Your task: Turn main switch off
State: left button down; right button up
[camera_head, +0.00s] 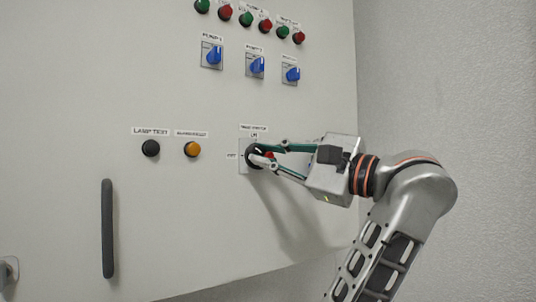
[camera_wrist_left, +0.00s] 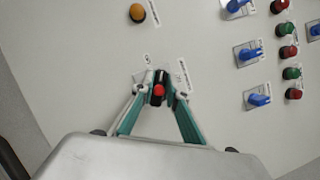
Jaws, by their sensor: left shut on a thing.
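My left gripper (camera_head: 256,153) is shut on the switch, one finger on each side. My right gripper is not in view.
Left of the switch are an orange button (camera_head: 192,149) and a black button (camera_head: 151,148). Three blue rotary switches (camera_head: 256,65) and several red and green buttons (camera_head: 246,19) are above. A dark vertical handle (camera_head: 108,228) is at lower left. A rough wall (camera_head: 450,80) stands at right.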

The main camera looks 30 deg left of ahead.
pick_arm(q)
jog(key=shift+n+g+h, duration=0.3)
jog(key=shift+n, duration=0.7)
jog(key=n+h+p, duration=0.1)
jog(key=n, duration=0.2)
jog(key=shift+f+n, duration=0.1)
jog(key=shift+n, duration=0.2)
jog(key=shift+h, duration=0.3)
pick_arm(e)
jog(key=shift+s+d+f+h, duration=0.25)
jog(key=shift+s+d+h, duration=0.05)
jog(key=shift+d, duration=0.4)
pick_arm(q)
jog(key=shift+n, duration=0.4)
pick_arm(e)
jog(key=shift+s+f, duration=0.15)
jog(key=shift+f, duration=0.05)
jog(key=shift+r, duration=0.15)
pick_arm(q)
jog(key=c, duration=2)
grip_release()
jog(key=shift+c, duration=0.2)
jog(key=shift+o, duration=0.3)
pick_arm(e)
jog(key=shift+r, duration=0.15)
pick_arm(q)
jog(key=shift+f+m, duration=0.1)
jog(key=shift+m, duration=0.2)
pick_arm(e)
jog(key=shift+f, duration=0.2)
